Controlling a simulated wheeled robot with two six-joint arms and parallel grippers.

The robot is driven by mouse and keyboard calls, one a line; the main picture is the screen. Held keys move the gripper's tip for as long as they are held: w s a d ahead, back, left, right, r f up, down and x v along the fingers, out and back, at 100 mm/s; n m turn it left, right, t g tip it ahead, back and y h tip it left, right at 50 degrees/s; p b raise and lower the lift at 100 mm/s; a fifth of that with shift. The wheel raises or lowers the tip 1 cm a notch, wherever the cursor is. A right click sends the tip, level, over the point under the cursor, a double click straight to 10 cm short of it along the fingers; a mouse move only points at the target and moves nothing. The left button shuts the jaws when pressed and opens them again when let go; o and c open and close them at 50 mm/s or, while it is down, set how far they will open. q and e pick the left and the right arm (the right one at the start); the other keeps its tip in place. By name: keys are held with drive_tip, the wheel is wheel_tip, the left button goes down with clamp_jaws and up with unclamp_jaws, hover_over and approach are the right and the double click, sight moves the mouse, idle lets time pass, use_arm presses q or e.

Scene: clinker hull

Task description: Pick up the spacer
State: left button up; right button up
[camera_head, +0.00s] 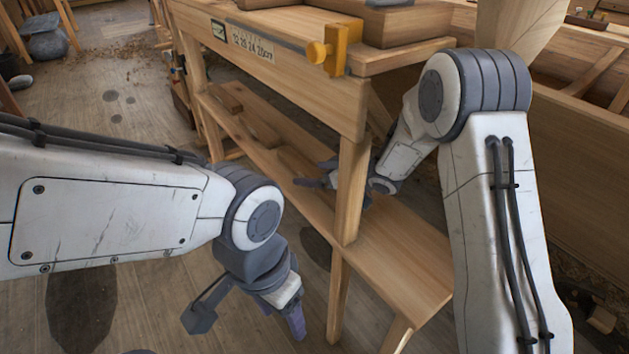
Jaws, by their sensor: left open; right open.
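I cannot make out which thing is the spacer; no piece in view is clearly it. Several wooden pieces (262,130) lie on the lower shelf (405,250) of the workbench. My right gripper (322,174) is open at the bench, above the lower shelf and partly hidden behind a bench leg. I see nothing between its dark fingers. My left gripper (249,319) is open and empty, pointing down over the floor in front of the bench, apart from it.
The workbench (280,82) has a yellow clamp-like block (337,48) on its front edge and a leg (349,190) beside my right gripper. A wooden hull or large timber structure (580,160) stands at right. The floor (115,85) at left is mostly clear.

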clamp_jaws()
drive_tip(key=shift+r, duration=0.15)
